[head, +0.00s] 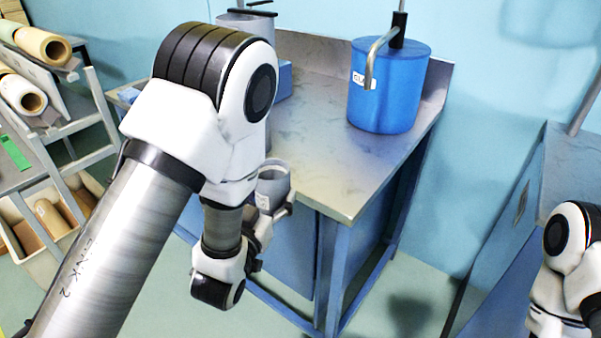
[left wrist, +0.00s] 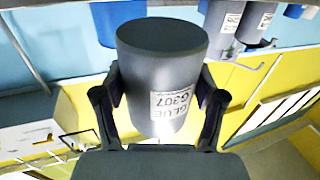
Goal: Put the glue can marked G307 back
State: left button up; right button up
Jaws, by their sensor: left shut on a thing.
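The glue can marked G307 (left wrist: 150,60) is a dark grey cylinder with a white label; the label appears upside down in the left wrist view. My left gripper (left wrist: 160,88) is shut on it, one finger at each side. In the head view the can (head: 272,186) shows partly behind my left arm, in front of the workbench (head: 335,195), with my left gripper (head: 270,215) around it. It appears held in the air, apart from the bench top. My right gripper is out of view; only part of the right arm shows.
A blue glue container (head: 400,100) with a bent spout stands at the bench's back right. The bench top's middle is clear. Two labelled grey cans (left wrist: 222,22) (left wrist: 256,24) show in the left wrist view. A rack with paper rolls (head: 42,44) stands left.

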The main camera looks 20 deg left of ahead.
pick_arm(q)
jog(key=w, duration=0.5)
jog(key=w+p, duration=0.1)
jog(key=w, duration=1.1)
jog(key=shift+d+r+p, duration=0.1)
jog(key=shift+d+p, duration=0.25)
jog(key=shift+w+f, duration=0.1)
jog(key=shift+f, duration=0.2)
jog(key=shift+f, duration=0.1)
jog(key=o, duration=1.7)
jog(key=shift+o, duration=0.2)
